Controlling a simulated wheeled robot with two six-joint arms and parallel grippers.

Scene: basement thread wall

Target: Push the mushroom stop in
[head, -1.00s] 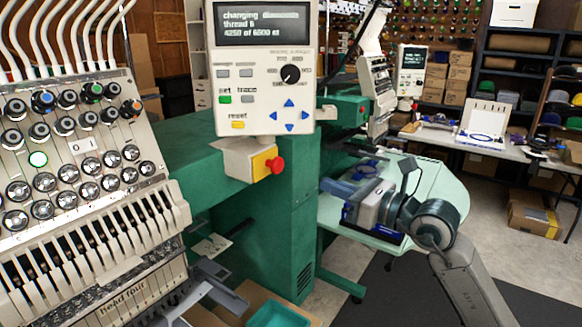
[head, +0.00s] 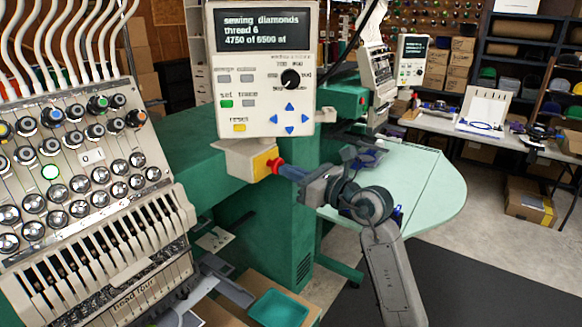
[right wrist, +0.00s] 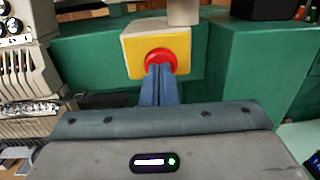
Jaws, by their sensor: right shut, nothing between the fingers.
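The red mushroom stop (head: 275,165) sits on a yellow-faced box (head: 262,166) under the control panel of the green embroidery machine. My left gripper is not in view.
The control panel (head: 262,70) hangs just above the stop; its screen reads "sewing diamonds". The threading head (head: 80,190) stands to the left. A pale green table (head: 420,190) lies right of the machine. A teal bin (head: 278,308) is below.

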